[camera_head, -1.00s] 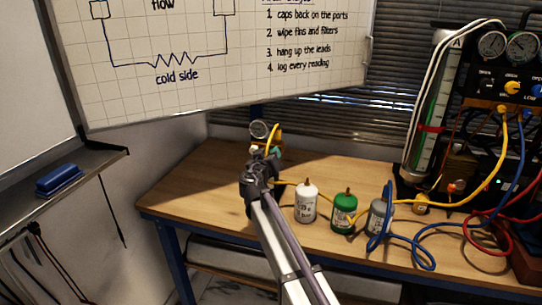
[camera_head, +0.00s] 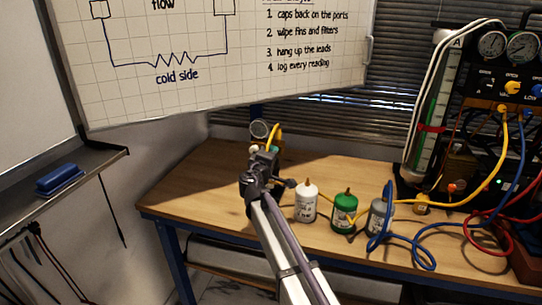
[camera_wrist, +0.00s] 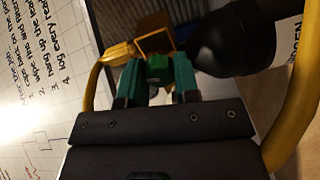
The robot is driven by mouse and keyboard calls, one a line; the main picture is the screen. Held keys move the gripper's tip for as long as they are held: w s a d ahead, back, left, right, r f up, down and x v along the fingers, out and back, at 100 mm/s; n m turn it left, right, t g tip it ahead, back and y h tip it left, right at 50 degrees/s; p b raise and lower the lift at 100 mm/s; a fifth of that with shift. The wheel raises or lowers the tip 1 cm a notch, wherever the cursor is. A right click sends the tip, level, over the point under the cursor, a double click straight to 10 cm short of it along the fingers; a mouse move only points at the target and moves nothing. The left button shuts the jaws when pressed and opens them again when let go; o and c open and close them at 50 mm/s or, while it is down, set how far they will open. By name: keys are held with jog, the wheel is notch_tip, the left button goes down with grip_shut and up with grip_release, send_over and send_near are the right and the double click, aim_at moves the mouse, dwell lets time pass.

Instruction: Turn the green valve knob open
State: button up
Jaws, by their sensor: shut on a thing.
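The green valve knob (camera_wrist: 157,68) shows in the wrist view between the two teal fingers of my gripper (camera_wrist: 157,77). The fingers stand on either side of the knob and are shut on it. A brass-coloured bracket or fitting (camera_wrist: 153,43) is just beyond the knob. In the head view my gripper (camera_head: 268,153) is at the back left of the bench, just below a round gauge (camera_head: 259,130). My wrist and fingers hide the knob there, so its turn angle cannot be read.
A yellow hose (camera_head: 276,134) rises beside the gauge. A large black rounded part (camera_wrist: 232,42) is close to the knob on the right. White (camera_head: 306,203), green (camera_head: 344,212) and grey (camera_head: 380,218) bottles stand to the right on the bench (camera_head: 190,185). The bench's left end is clear.

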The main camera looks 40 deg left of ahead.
jog(key=shift+n, duration=2)
jog(key=o, duration=0.9)
jog(key=v, duration=1)
jog(key=shift+s+d, duration=0.2)
jog(key=shift+s, duration=0.15)
